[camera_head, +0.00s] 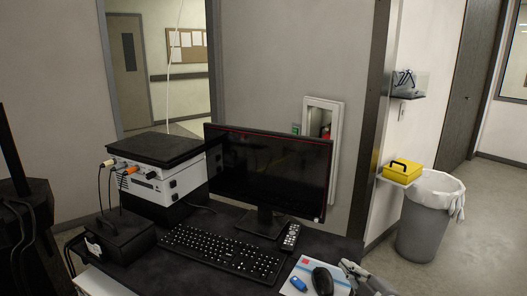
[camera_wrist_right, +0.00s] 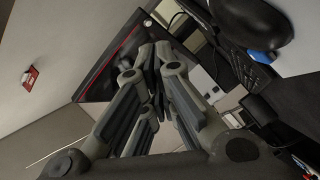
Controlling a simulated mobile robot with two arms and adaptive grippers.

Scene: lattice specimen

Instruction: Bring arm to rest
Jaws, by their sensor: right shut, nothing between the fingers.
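My right gripper (camera_head: 350,270) shows at the lower right of the head view, beside the black mouse and over the front right part of the desk. In the right wrist view its grey fingers (camera_wrist_right: 152,68) are drawn together with nothing held between them. My left gripper is not in view. The rest of my right arm is cut off by the lower picture edge.
The dark desk (camera_head: 190,270) holds a monitor (camera_head: 268,165), keyboard (camera_head: 222,252), remote (camera_head: 291,237), mouse (camera_head: 322,281), blue USB stick (camera_head: 298,284) and white instrument box (camera_head: 160,180). A grey bin (camera_head: 420,232) and yellow box (camera_head: 403,171) stand to the right. Floor beyond the bin is clear.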

